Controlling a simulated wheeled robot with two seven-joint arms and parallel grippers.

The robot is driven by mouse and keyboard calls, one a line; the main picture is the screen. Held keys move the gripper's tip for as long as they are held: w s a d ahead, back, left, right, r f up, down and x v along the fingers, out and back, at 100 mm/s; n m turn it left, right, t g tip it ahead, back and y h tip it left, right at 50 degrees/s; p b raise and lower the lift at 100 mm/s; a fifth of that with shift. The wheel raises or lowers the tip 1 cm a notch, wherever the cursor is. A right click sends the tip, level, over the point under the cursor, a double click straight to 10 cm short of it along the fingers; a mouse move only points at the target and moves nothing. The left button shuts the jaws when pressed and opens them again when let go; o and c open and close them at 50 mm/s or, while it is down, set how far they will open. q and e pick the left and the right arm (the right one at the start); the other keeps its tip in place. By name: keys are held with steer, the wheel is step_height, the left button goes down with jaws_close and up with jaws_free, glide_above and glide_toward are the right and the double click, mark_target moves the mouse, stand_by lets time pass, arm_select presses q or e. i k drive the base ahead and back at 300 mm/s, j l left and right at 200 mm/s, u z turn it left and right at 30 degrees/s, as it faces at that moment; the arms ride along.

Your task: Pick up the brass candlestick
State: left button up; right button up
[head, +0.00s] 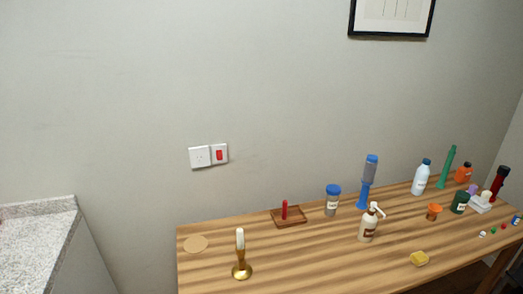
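The brass candlestick (242,270) stands upright near the left front part of the wooden table (330,262). It has a round brass base and a slim stem. A white candle (240,238) is upright in its top. Neither of my grippers shows in the head view, so their state and distance from the candlestick cannot be seen.
A round tan disc (196,244) lies behind and left of the candlestick. A wooden tray (290,219) with a red stick is behind and right. A speckled counter (35,240) is left.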

mark_target(243, 270)
steer(key=i+l, duration=0.55)
steer(key=l, duration=0.3)
steer(key=i+l, duration=0.3)
steer(key=l+u, duration=0.1)
steer(key=u, duration=1.25)
